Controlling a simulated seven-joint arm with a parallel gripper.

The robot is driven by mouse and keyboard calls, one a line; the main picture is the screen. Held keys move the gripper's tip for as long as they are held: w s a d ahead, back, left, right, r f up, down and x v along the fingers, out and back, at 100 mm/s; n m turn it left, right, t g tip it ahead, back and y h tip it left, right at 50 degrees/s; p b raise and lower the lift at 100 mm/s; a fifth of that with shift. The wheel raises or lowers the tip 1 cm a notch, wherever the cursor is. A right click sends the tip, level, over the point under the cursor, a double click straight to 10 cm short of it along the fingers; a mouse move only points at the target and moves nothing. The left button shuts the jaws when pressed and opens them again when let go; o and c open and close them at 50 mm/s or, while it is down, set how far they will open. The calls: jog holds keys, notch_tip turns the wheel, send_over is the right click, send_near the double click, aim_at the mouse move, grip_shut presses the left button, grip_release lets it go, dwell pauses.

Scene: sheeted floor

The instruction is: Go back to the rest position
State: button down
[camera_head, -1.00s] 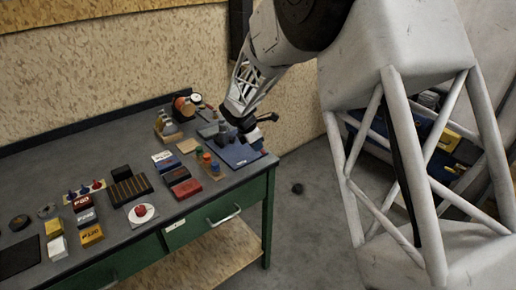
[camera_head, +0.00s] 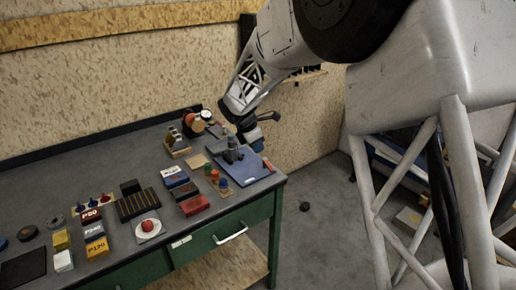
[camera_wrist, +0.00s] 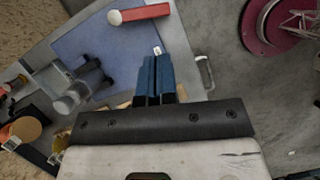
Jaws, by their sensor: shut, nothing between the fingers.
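My gripper (camera_head: 257,143) is above the right end of the workbench (camera_head: 150,160), over the blue mat (camera_head: 262,170) in the head view. In the wrist view its blue fingers (camera_wrist: 155,78) are together, with nothing held between them. The blue mat (camera_wrist: 112,42) lies below and to the left of them, with a grey fixture (camera_wrist: 78,85) on it. The fingers look clear of these things, but the exact height is hard to judge.
Red, blue and yellow boxes, a red ball on a white dish (camera_head: 148,226) and a slotted dark block (camera_head: 137,204) stand on the bench. A drawer handle (camera_head: 231,232) sticks out in front.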

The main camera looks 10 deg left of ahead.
jog(key=s+d+r+m+y, duration=0.1)
jog(key=s+d+r+m, duration=0.5)
jog(key=s+d, duration=0.45)
jog(key=s+d+r+m+y, duration=0.1)
jog(key=s+d+r+m, duration=0.5)
jog(key=s+d, duration=0.45)
jog(key=s+d+m, duration=0.3)
jog(key=s+m, duration=0.1)
jog(key=s, duration=0.4)
jog(key=s+d+f+m+y, duration=0.1)
jog(key=s+d+m, duration=0.3)
jog(key=s, duration=0.4)
jog(key=s+d+m, duration=0.3)
jog(key=s+m, duration=0.1)
jog(key=s, duration=0.4)
jog(key=shift+s+d+f+y, duration=0.15)
jog(key=shift+s+y, duration=0.1)
jog(key=shift+y, duration=0.15)
